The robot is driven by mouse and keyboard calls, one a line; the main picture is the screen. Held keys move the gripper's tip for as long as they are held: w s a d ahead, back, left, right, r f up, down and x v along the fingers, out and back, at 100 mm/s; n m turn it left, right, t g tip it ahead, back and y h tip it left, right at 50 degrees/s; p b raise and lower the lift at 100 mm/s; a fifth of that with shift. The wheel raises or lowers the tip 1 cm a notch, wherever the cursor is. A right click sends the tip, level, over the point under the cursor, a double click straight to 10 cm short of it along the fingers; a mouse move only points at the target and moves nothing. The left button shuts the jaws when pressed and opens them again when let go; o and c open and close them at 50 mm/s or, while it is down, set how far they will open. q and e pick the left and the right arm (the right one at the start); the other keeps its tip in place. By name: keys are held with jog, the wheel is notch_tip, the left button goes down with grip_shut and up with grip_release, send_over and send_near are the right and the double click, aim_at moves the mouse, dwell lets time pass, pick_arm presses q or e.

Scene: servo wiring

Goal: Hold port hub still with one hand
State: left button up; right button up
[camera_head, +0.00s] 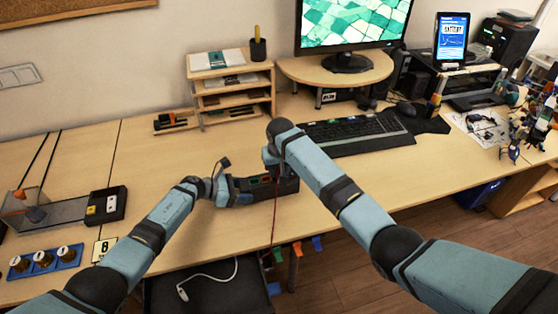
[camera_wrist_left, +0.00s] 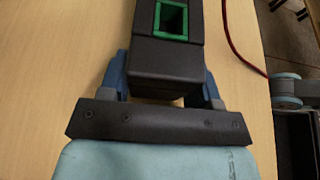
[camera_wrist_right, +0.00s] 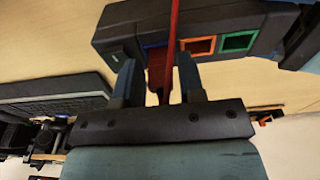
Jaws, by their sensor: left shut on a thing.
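The port hub (camera_head: 285,186) is a dark box on the table near its front edge. In the left wrist view its end (camera_wrist_left: 165,60) with a green-framed port sits between the fingers of my left gripper (camera_wrist_left: 166,82), which is shut on it. In the right wrist view the hub (camera_wrist_right: 205,22) shows orange and green ports. My right gripper (camera_wrist_right: 158,82) is over the hub, its fingers apart on either side of a red plug (camera_wrist_right: 160,72) with a red cable at a blue-edged port. Gaps show beside the plug. How deep the plug sits is hidden.
The red cable (camera_head: 274,215) hangs over the table's front edge. A keyboard (camera_head: 350,134) lies behind my right arm. A small wooden shelf (camera_head: 232,95) stands at the back. A white cable (camera_head: 210,277) lies below in front.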

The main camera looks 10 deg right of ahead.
jog(key=shift+f, duration=0.35)
grip_shut()
jog(key=shift+r, duration=1.65)
jog(key=shift+r, duration=1.9)
pick_arm(q)
jog(key=o, duration=1.1)
